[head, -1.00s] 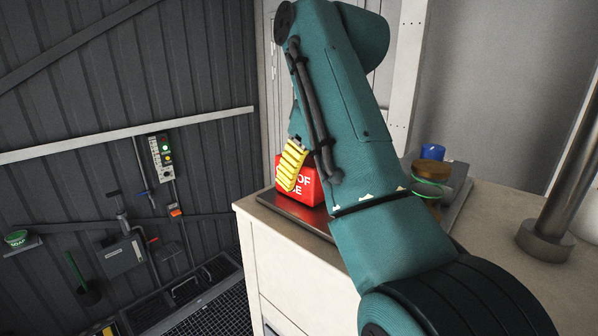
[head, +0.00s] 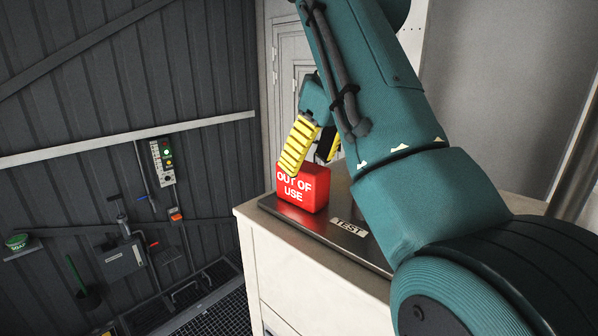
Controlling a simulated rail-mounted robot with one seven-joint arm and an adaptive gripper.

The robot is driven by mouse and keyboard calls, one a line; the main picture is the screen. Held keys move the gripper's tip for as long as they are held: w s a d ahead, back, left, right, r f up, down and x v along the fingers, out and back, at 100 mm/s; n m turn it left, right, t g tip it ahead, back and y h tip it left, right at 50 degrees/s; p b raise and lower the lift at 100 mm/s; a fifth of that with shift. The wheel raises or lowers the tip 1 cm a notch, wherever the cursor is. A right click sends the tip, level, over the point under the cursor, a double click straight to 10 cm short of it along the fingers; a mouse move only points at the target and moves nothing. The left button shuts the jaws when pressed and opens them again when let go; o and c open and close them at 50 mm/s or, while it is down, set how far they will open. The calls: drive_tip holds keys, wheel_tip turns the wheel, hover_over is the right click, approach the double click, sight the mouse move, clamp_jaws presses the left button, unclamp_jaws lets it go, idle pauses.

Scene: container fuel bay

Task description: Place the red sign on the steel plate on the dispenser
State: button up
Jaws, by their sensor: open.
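The red sign (head: 304,190), a block with white "OUT OF USE" lettering, stands upright on the left part of the steel plate (head: 325,222). The plate lies on top of the cream dispenser (head: 264,258) and has a "TEST" label. My gripper (head: 312,162) is open above the sign, with yellow ribbed finger pads. One finger overlaps the sign's upper left in the picture; the other is at its upper right, behind. I cannot tell whether either finger touches the sign. My arm hides the right part of the plate and of the dispenser top.
A dark corrugated wall on the left carries a control box (head: 162,162) with a green light, a grey box (head: 122,258) and a soap dish (head: 17,242). A floor grating (head: 215,312) lies beside the dispenser. A pale door stands behind.

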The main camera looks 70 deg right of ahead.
drive_tip(key=shift+s+r, duration=0.15)
drive_tip(key=shift+r, duration=0.15)
drive_tip(key=w+a+r+n+t+h, duration=0.1)
drive_tip(key=w+a+r+t+h, duration=0.2)
drive_tip(key=w, duration=0.4)
drive_tip(key=w+a+r+n+t+h, duration=0.1)
drive_tip(key=w+a+r+t, duration=0.3)
drive_tip(key=w, duration=0.4)
drive_tip(key=s+a+r+t, duration=0.1)
drive_tip(key=a+t, duration=0.4)
drive_tip(key=a, duration=0.3)
drive_tip(key=s+a+f+t+y, duration=0.2)
drive_tip(key=s+a+f+t, duration=0.1)
drive_tip(key=a+f, duration=0.4)
drive_tip(key=s+a+f+n+t+y, duration=0.1)
drive_tip(key=s+a+f, duration=0.3)
drive_tip(key=a, duration=1)
wheel_tip(320, 180, down, 3)
drive_tip(key=shift+a+n+t+y, duration=0.3)
drive_tip(key=shift+t+y, duration=0.6)
drive_tip(key=shift+s, duration=0.1)
